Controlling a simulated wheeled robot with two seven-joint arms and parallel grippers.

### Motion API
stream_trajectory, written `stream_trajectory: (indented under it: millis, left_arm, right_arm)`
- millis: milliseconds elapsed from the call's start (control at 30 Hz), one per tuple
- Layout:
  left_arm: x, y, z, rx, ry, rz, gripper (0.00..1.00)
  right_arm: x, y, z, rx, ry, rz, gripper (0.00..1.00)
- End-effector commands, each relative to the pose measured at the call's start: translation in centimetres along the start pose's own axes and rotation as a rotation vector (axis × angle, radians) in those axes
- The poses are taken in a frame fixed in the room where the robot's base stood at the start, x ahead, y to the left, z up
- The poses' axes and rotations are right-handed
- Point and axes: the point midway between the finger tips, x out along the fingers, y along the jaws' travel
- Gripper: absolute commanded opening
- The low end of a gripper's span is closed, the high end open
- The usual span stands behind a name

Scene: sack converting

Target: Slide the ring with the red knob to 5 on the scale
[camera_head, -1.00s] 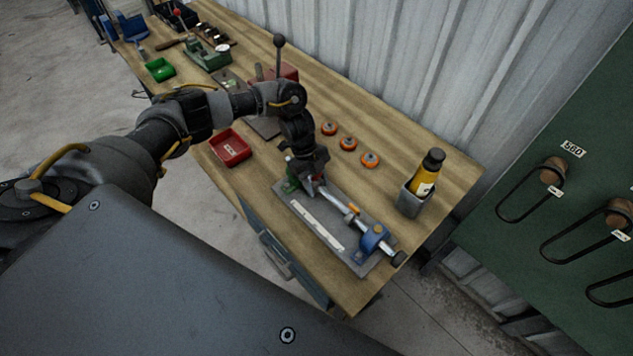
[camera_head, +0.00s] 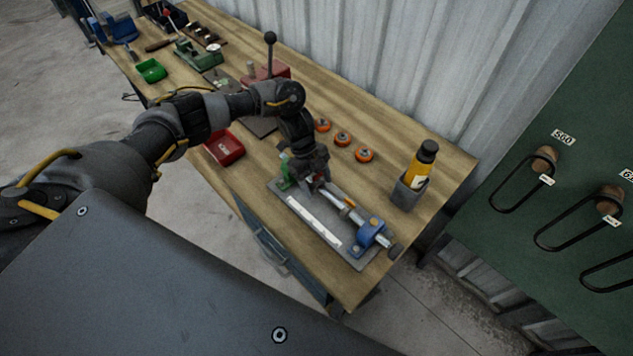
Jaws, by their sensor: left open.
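A grey base plate (camera_head: 292,211) on the bench carries a shiny rod. The rod runs from a green end block (camera_head: 287,172) to a blue end block (camera_head: 371,233). A pale scale strip (camera_head: 314,219) lies along the plate's near side; its numbers are too small to read. An orange ring (camera_head: 348,203) sits on the rod near its middle. My left gripper (camera_head: 320,184) is open, pointing down at the rod between the green block and the orange ring. The ring with the red knob cannot be made out; the gripper covers that part of the rod. My right gripper is out of view.
A grey holder (camera_head: 408,193) with a yellow bottle (camera_head: 420,166) stands right of the plate. Several orange discs (camera_head: 343,139) lie behind it. A red bin (camera_head: 226,147) is at the left. The corrugated wall bounds the bench's back.

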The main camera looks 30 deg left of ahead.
Motion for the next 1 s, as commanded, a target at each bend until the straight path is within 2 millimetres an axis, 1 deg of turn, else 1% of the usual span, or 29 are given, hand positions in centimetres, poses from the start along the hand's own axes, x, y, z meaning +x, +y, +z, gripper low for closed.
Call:
stream_trajectory:
  millis: [167, 300, 400, 533, 700, 1000]
  left_arm:
    - [-2.2, -0.1, 0.2, 0.002, -0.002, -0.005, 0.63]
    - [-5.0, -0.1, 0.2, 0.002, -0.002, -0.006, 0.63]
    - [-7.3, -0.1, 0.2, 0.002, -0.005, -0.006, 0.63]
    - [-9.2, 0.0, 0.1, 0.001, -0.003, -0.004, 0.63]
    - [-10.4, 0.1, 0.1, 0.000, -0.002, -0.002, 0.63]
    - [-10.6, 0.1, 0.1, -0.001, 0.000, -0.001, 0.63]
  right_arm:
    - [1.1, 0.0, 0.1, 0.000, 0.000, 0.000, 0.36]
    - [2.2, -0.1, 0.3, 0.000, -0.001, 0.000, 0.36]
    - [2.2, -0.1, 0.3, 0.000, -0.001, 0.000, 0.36]
    - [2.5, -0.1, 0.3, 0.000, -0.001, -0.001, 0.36]
    - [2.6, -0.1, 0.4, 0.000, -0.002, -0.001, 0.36]
    - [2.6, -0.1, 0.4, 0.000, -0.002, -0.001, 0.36]
